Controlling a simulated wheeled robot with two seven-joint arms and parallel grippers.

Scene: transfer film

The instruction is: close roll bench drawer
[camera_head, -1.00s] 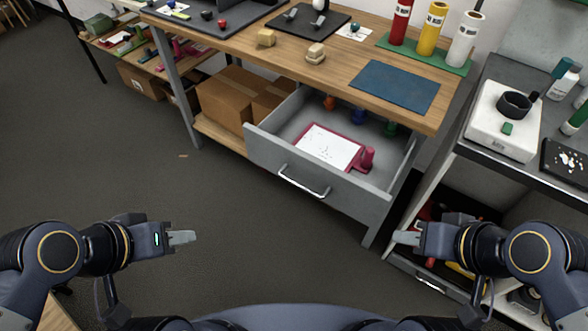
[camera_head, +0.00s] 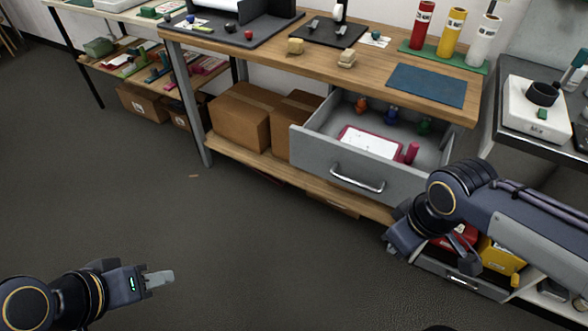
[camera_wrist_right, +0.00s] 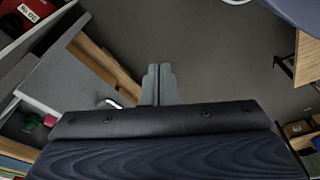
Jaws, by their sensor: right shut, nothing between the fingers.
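The grey drawer (camera_head: 375,175) hangs open under the wooden roll bench (camera_head: 330,65). Its silver bar handle (camera_head: 357,179) is on the front. Inside lie a pink-framed white sheet, a pink roller and small coloured knobs. My right arm reaches in from the right, its hand low beside the drawer front's right part. In the right wrist view my right gripper (camera_wrist_right: 159,72) is shut and empty, apart from the drawer (camera_wrist_right: 62,82), with the handle (camera_wrist_right: 108,103) left of the fingertips. My left gripper (camera_head: 160,279) looks shut and empty over the floor, far from the drawer.
Cardboard boxes (camera_head: 243,116) stand on the bench's lower shelf, left of the drawer. A blue mat (camera_head: 428,85) and coloured rolls (camera_head: 453,33) are on the benchtop. A side counter (camera_head: 508,72) stands at right. The floor before the drawer is clear.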

